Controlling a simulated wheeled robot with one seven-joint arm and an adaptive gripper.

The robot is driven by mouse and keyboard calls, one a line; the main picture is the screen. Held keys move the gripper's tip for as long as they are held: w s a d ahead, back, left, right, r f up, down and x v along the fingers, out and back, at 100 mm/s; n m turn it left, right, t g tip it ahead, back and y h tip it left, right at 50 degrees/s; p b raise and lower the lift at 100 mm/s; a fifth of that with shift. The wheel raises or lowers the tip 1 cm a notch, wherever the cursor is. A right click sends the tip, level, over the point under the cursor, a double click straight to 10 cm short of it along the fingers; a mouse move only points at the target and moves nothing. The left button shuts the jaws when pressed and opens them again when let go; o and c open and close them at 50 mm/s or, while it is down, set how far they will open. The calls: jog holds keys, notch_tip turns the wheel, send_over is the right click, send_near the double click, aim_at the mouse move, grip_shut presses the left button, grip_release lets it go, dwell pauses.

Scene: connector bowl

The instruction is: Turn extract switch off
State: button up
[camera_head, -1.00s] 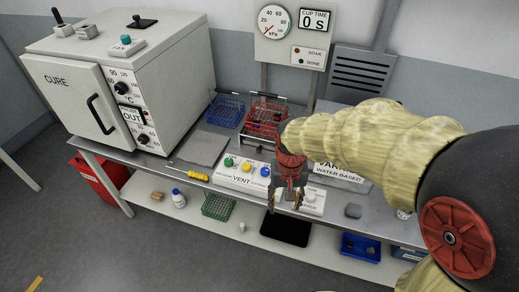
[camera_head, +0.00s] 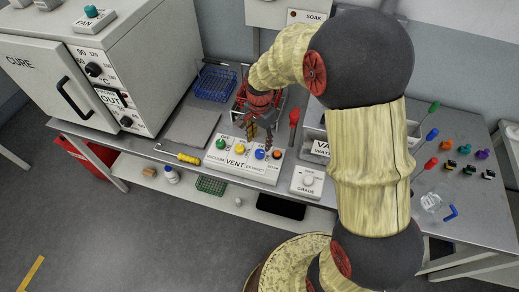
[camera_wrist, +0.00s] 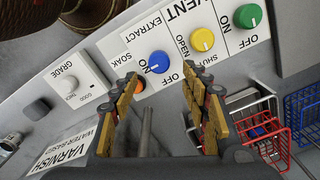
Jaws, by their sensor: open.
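The extract switch is a blue round knob (camera_head: 260,154) on the white VENT panel (camera_head: 222,161), right of a yellow knob (camera_head: 239,150) and a green knob (camera_head: 220,144). In the wrist view the blue knob (camera_wrist: 159,62) sits beside the EXTRACT label with ON and OFF marks. A pale mark on it shows, but I cannot tell surely which setting it points to. My gripper (camera_head: 259,142) is open and empty, pointing down just behind the blue knob. In the wrist view its fingers (camera_wrist: 160,82) are spread, with the knob beyond the tips and apart from them.
An orange knob (camera_head: 277,154) is close right of the blue one, partly behind a finger in the wrist view. A GRADE dial box (camera_head: 307,181) stands right. A red basket (camera_head: 239,103) and blue basket (camera_head: 215,86) stand behind. A yellow screwdriver (camera_head: 180,154) lies left.

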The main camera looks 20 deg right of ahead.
aim_at(260, 152)
notch_tip(260, 152, down, 7)
jog(key=shift+s+f+b, duration=0.1)
jog(key=shift+b, duration=0.6)
jog(key=shift+c, duration=0.6)
jog(key=c, duration=1)
